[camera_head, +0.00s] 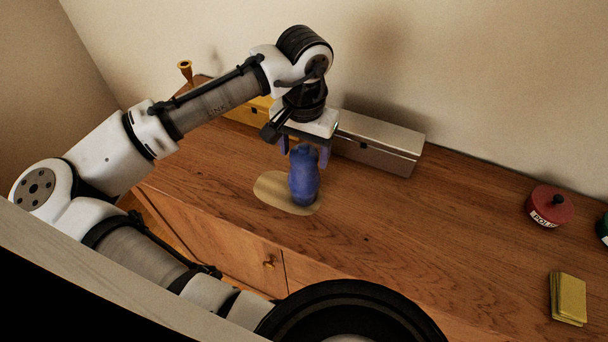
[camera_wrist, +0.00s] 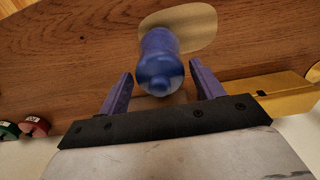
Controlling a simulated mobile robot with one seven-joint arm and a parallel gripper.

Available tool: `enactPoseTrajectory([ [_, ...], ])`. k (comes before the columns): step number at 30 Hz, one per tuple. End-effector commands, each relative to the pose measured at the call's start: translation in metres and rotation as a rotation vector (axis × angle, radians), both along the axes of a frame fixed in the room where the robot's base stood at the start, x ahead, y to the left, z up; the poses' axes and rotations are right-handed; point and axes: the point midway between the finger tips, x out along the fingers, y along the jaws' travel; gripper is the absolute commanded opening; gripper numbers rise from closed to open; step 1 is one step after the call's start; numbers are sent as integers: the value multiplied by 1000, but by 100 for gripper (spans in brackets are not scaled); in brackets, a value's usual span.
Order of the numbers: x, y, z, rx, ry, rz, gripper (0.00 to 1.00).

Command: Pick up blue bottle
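The blue bottle (camera_head: 304,178) stands upright on a pale oval mat (camera_head: 268,190) on the wooden cabinet top. My gripper (camera_head: 305,153) is above it, pointing down, with its purple fingers apart near the bottle's top. In the wrist view the bottle (camera_wrist: 160,62) shows between the two open fingers of my gripper (camera_wrist: 158,84), with a gap visible on each side. The fingers do not appear to touch it. The mat also shows behind the bottle in the wrist view (camera_wrist: 200,25).
A grey box (camera_head: 378,143) and a yellow box (camera_head: 245,114) stand behind my gripper by the wall. A brass candlestick-like piece (camera_head: 186,72) is at the back left. A red tin (camera_head: 549,206), a green item (camera_head: 603,230) and yellow sponges (camera_head: 568,298) are at the right. The middle right is clear.

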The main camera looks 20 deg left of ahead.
Motion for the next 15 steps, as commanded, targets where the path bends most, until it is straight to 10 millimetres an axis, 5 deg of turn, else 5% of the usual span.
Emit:
enactPoseTrajectory([
  [15,0,0,1,1,-1,0,1],
])
